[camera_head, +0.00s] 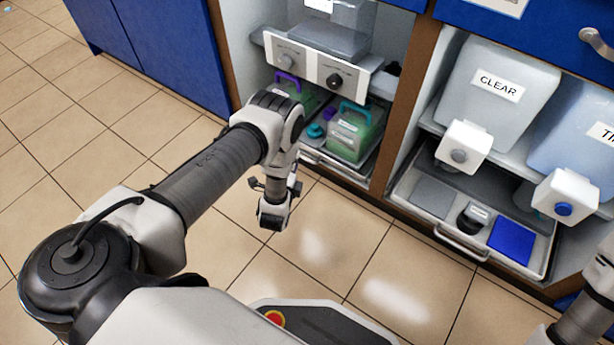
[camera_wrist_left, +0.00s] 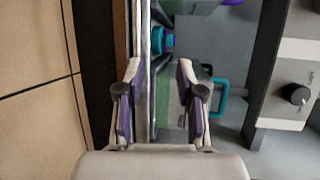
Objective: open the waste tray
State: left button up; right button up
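Two low trays show in the head view, and no readable label tells me which is the waste tray. The left tray (camera_head: 347,174) sits at the bottom of the left bay, holding green-filled containers (camera_head: 353,137) with coloured handles. The right tray (camera_head: 424,224) has a front bar handle (camera_head: 460,243). My left gripper (camera_head: 279,192) hangs in front of the left bay. In the left wrist view, its fingers (camera_wrist_left: 159,70) are apart, either side of the left tray's front edge (camera_wrist_left: 147,30). I cannot tell whether they touch it. My right gripper is out of view.
Above the left tray is a panel with knobs (camera_head: 311,68). The right bay holds a tank marked CLEAR (camera_head: 497,88), a bluish tank (camera_head: 584,130) and two white valve blocks (camera_head: 463,147). Tiled floor (camera_head: 330,235) in front of the cabinets is clear.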

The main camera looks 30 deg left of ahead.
pick_arm(q)
jog(key=w+f+b, duration=0.1)
jog(key=w, duration=0.1)
jog(key=w+a+f+b, duration=0.1)
jog(key=w+f+b, duration=0.1)
jog(key=w+a+f+b, duration=0.1)
jog(key=w, duration=0.1)
jog(key=shift+w+a+f+b, duration=0.1)
jog(key=shift+a+f+b, duration=0.15)
jog(key=shift+b, duration=0.1)
jog(key=shift+r, duration=0.15)
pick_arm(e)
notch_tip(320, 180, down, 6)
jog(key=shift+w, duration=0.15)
pick_arm(q)
grip_shut()
